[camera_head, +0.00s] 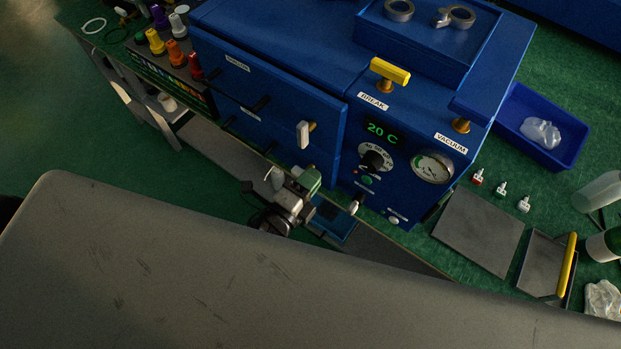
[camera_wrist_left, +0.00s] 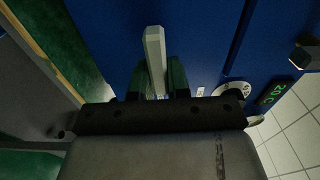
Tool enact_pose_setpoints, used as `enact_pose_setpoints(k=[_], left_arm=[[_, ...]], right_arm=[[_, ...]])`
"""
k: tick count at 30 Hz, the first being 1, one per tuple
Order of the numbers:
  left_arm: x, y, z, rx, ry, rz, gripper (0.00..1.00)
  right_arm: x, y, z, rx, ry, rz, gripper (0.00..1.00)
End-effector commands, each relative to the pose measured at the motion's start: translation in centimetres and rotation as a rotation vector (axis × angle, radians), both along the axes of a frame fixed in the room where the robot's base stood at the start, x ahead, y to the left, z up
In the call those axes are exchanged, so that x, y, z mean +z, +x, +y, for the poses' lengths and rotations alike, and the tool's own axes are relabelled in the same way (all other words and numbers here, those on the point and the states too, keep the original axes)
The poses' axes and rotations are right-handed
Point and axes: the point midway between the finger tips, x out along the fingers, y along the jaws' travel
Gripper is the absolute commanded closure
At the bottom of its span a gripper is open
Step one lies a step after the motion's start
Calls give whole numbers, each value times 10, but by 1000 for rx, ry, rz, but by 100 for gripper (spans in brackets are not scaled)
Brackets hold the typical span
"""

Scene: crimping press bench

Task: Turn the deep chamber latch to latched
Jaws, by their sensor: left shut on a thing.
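The blue chamber unit (camera_head: 272,85) has an upper and a lower door on its front. A pale latch handle (camera_head: 303,133) stands nearly upright at the right edge of the upper door. My left gripper (camera_head: 290,182) is at the lower door, just below that handle. It is shut on a second pale latch handle (camera_head: 273,178), taken as the deep chamber latch. In the left wrist view this latch handle (camera_wrist_left: 155,48) sticks out between the green finger pads of the left gripper (camera_wrist_left: 154,85). Its base is hidden by the gripper. The right gripper is not in view.
The control panel right of the doors has a green 20 C display (camera_head: 381,132), a dial (camera_head: 375,160) and a vacuum gauge (camera_head: 433,167). Yellow break handle (camera_head: 390,72) is above. Coloured knobs (camera_head: 175,52) stand at left. A blue bin (camera_head: 571,160) is at right.

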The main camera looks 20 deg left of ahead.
Motion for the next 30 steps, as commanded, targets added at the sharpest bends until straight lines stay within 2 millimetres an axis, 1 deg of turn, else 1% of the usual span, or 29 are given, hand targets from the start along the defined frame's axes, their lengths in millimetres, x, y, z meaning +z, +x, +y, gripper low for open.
enact_pose_setpoints(k=[17, 18, 22, 30], left_arm=[[-1, 0, 0, 0, 30, -8, 100], [-1, 0, 0, 0, 30, -8, 80], [-1, 0, 0, 0, 29, -8, 60], [-1, -1, 0, 0, 29, -9, 58]], right_arm=[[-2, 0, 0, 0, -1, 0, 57], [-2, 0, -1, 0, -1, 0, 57], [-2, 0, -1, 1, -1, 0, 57], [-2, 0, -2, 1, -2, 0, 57]])
